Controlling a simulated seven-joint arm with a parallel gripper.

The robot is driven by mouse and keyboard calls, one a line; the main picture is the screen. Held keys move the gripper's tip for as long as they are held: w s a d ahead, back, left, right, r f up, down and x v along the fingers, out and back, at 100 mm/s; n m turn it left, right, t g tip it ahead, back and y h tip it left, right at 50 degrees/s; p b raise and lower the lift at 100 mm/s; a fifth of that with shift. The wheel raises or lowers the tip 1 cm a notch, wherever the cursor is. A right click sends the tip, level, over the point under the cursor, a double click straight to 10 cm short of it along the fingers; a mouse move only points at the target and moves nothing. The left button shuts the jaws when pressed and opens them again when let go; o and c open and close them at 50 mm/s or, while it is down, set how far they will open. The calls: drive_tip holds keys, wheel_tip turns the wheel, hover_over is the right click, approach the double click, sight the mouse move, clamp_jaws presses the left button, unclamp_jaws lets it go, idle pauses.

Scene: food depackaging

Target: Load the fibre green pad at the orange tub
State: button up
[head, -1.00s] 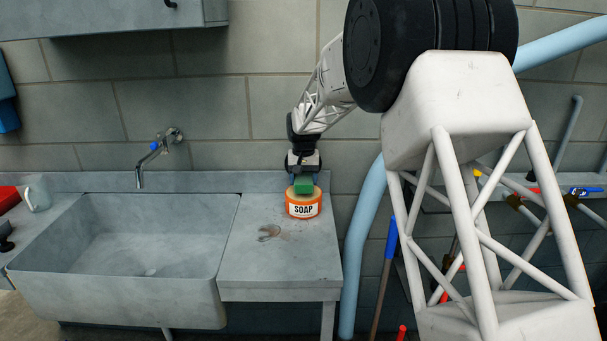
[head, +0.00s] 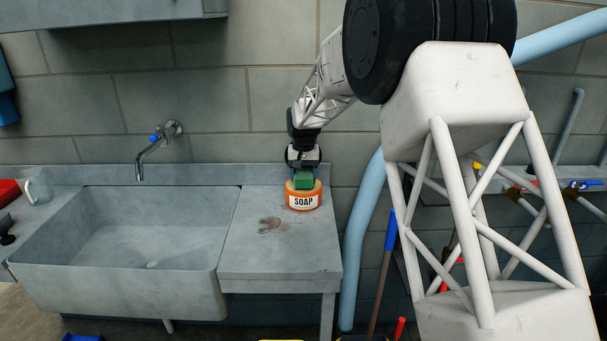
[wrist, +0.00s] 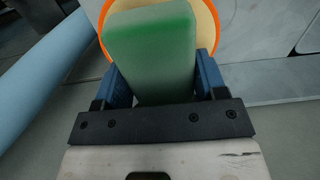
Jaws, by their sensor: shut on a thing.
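The fibre green pad (head: 303,178) is a green block, held between the blue fingers of my gripper (wrist: 162,82) in the wrist view, where the pad (wrist: 150,50) fills the space between them. The orange tub (head: 304,199), labelled SOAP, stands upright at the back right of the grey counter. The pad is at the tub's mouth in the head view. In the wrist view the tub's orange rim (wrist: 101,30) and pale inside show behind the pad. I cannot tell whether the pad touches the tub or its contents.
A grey sink (head: 120,235) with a wall tap (head: 155,150) lies left of the counter (head: 275,255). A small brownish mark (head: 270,223) lies on the counter in front of the tub. A light blue pipe (head: 360,230) runs up just right of the counter.

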sight(307, 172)
drive_tip(key=shift+f, duration=0.65)
idle(2.0)
drive_tip(key=shift+r, duration=3.6)
drive_tip(key=shift+d, duration=0.1)
drive_tip(key=shift+s+d+f, duration=0.1)
drive_tip(key=shift+d+f, duration=0.25)
drive_tip(key=shift+d, duration=0.2)
drive_tip(key=s+d+f+m, duration=0.2)
drive_tip(key=s+d+f, duration=0.3)
drive_tip(key=d+f, duration=0.8)
drive_tip(key=s+d+f+n, duration=0.1)
drive_tip(key=s+f, duration=0.1)
drive_tip(key=f, duration=1.6)
drive_tip(key=s+d+f+n, duration=0.1)
drive_tip(key=s+f, duration=0.1)
drive_tip(key=f, duration=1.7)
drive_tip(key=shift+d+f, duration=0.25)
drive_tip(key=shift+d, duration=0.1)
